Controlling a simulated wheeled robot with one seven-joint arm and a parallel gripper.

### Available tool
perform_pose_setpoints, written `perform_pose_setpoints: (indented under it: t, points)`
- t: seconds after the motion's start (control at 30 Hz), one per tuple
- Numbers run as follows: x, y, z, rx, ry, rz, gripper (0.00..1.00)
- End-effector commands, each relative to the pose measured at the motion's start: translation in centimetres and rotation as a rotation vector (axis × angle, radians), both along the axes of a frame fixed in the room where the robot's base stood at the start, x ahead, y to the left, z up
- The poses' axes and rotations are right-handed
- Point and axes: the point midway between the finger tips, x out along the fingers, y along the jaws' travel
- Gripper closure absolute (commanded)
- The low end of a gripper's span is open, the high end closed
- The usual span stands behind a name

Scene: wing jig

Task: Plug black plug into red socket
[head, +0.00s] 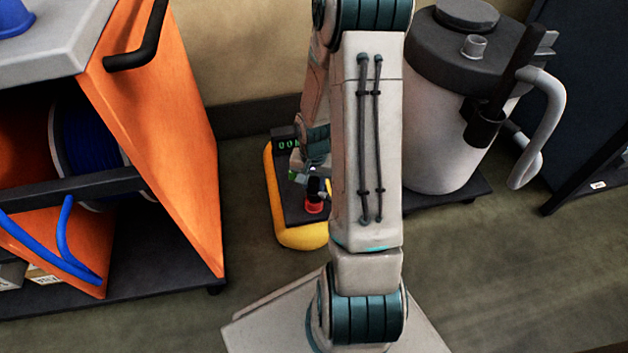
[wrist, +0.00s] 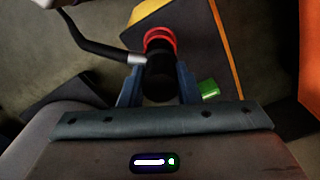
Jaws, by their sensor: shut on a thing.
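The black plug (wrist: 160,78) is between the fingers of my gripper (wrist: 158,88) in the wrist view, with a black cable leaving it to the left. My gripper is shut on it. The red socket (wrist: 160,38) shows as a red ring right at the plug's far end; I cannot tell how deep the plug sits in it. In the head view the red socket (head: 314,206) is on the dark top of a yellow-edged unit (head: 300,238) on the floor, with the plug (head: 314,187) just above it. My arm hides the unit's right side.
A green block (wrist: 208,89) is on the unit beside my gripper. An orange cart (head: 180,150) with a blue cable reel (head: 88,150) stands at the left. A grey canister (head: 430,140) with a hose stands at the right.

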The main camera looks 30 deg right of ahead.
Motion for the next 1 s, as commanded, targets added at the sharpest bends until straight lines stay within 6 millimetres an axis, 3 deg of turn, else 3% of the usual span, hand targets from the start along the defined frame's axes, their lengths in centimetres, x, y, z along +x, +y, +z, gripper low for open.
perform_pose_setpoints:
  t: [1.0]
  points:
    - [0.0,0.0,-1.4,0.0,0.0,-0.001,0.92]
